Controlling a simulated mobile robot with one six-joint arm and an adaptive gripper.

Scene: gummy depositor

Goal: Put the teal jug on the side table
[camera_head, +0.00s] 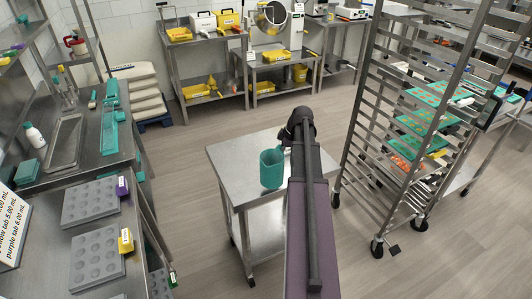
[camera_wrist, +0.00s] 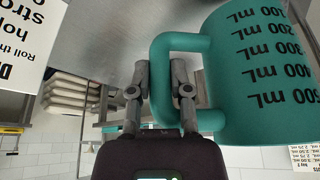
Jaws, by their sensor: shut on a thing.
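The teal jug (camera_head: 272,169) appears over the small steel side table (camera_head: 232,158) in the head view, upright and left of my arm. In the wrist view the jug (camera_wrist: 262,75) fills the right side, upside down in the picture, with black mL marks. My gripper (camera_wrist: 160,76) is shut on the jug's handle, one finger on each side of its bar. In the head view my gripper is mostly hidden by my arm.
A tall wheeled rack (camera_head: 366,150) with teal trays stands close to the side table's right. A steel bench with grey moulds (camera_head: 92,203) is at the left. The tabletop around the jug looks clear. Open floor lies behind the table.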

